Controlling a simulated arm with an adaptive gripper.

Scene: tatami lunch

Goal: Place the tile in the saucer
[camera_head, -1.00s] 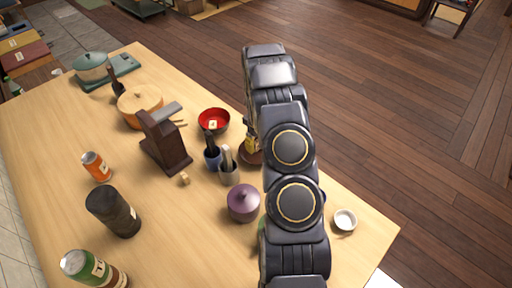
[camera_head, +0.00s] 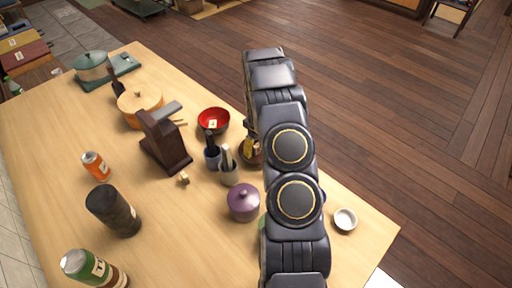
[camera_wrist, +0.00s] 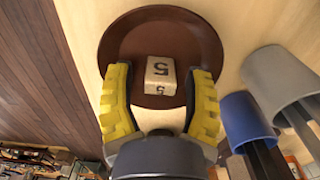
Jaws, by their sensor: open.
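The tile (camera_wrist: 160,70) is a cream block with a dark 5 on two of its faces. In the wrist view it sits inside the round brown saucer (camera_wrist: 160,22), near its middle. My gripper (camera_wrist: 160,78) is open, with one yellow finger on each side of the tile and a visible gap to both. In the head view the saucer (camera_head: 250,157) shows only in part beside my arm, and the tile cannot be made out there.
Grey (camera_head: 229,176) and blue (camera_head: 212,158) utensil cups stand close to the saucer. A red bowl (camera_head: 214,121) lies behind it and a purple lidded pot (camera_head: 243,203) in front. A small white bowl (camera_head: 345,220) is near the table's right edge.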

